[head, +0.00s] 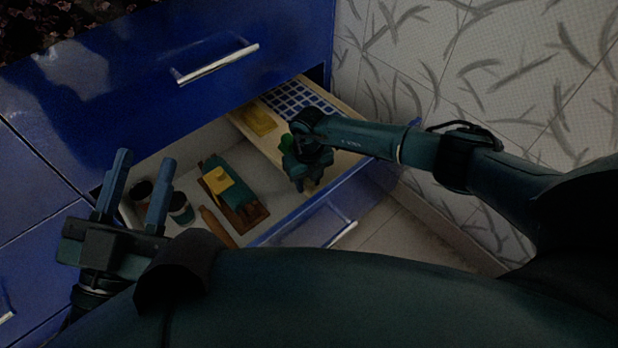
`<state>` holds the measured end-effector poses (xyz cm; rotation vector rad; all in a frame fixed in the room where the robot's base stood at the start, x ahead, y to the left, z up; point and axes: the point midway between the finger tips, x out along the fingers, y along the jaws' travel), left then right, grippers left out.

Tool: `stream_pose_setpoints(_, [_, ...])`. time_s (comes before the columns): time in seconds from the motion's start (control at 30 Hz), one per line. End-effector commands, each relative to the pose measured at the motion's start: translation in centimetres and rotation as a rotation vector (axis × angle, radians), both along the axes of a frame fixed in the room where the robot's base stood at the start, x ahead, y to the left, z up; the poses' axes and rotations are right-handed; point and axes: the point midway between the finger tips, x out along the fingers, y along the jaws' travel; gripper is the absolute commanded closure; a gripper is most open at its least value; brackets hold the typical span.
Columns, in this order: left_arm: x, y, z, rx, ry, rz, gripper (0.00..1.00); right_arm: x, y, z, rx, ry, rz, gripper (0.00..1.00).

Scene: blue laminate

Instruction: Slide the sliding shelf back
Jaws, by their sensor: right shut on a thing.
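The sliding shelf (348,160) is a pale wooden tray at the right side of an open blue drawer (365,199), above the drawer floor. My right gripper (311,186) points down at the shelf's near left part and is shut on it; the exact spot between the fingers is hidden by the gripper. My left gripper (145,157) is open and empty, in front of the drawer's left end, apart from the shelf.
On the shelf lie a blue-grid item (297,98) and a yellow block (257,121); something green (286,146) is beside my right gripper. The drawer's left part holds a green-and-yellow item on a brown board (254,217), dark jars (181,208) and a brown roller-like piece (217,227).

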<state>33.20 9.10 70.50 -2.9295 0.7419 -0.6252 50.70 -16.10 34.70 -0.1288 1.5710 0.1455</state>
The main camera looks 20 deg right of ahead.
Motion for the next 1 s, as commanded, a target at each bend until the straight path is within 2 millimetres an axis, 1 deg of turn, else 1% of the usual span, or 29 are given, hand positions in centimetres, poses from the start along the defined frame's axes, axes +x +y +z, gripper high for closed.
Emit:
stream_pose_setpoints(0.03, [0.0, 0.0, 0.0, 0.000, 0.001, 0.000, 0.63, 0.5, -1.3, 0.1, -0.021, -0.011, -0.016, 1.00])
stream_pose_setpoints(0.23, [0.0, 0.0, -0.1, 0.000, 0.002, 0.000, 0.63, 0.6, -1.3, 0.2, -0.021, -0.012, -0.018, 1.00])
stream_pose_setpoints(0.27, [0.0, 0.0, -0.1, 0.000, 0.002, 0.000, 0.63, 0.6, -1.3, 0.2, -0.021, -0.012, -0.018, 0.64])
stream_pose_setpoints(0.4, [0.0, 0.0, -0.1, 0.000, 0.002, 0.001, 0.63, 0.6, -1.3, 0.2, -0.020, -0.013, -0.017, 0.53])
stream_pose_setpoints(0.63, [0.0, 0.0, 0.0, 0.000, 0.002, 0.001, 0.63, 0.6, -1.2, 0.2, -0.018, -0.011, -0.014, 0.52])
stream_pose_setpoints(0.73, [0.0, 0.0, 0.2, 0.000, 0.005, 0.001, 0.63, 0.6, -1.1, 0.7, -0.018, -0.011, -0.014, 0.52])
stream_pose_setpoints(0.8, [0.0, 0.0, 0.4, -0.003, 0.023, 0.000, 0.63, 0.6, -1.1, 1.6, -0.017, -0.012, -0.013, 0.52])
stream_pose_setpoints(0.87, [-0.5, -0.2, -1.0, -0.009, 0.107, 0.003, 0.63, 0.6, -1.1, 2.7, -0.017, -0.013, -0.013, 0.52])
stream_pose_setpoints(0.9, [-0.7, -0.3, -1.7, -0.013, 0.153, 0.003, 0.63, 0.6, -1.1, 3.6, -0.017, -0.012, -0.014, 0.52])
stream_pose_setpoints(1.0, [-0.9, -0.2, -1.9, 0.000, 0.190, 0.015, 0.63, 0.6, -1.0, 6.0, -0.014, -0.013, -0.011, 0.52])
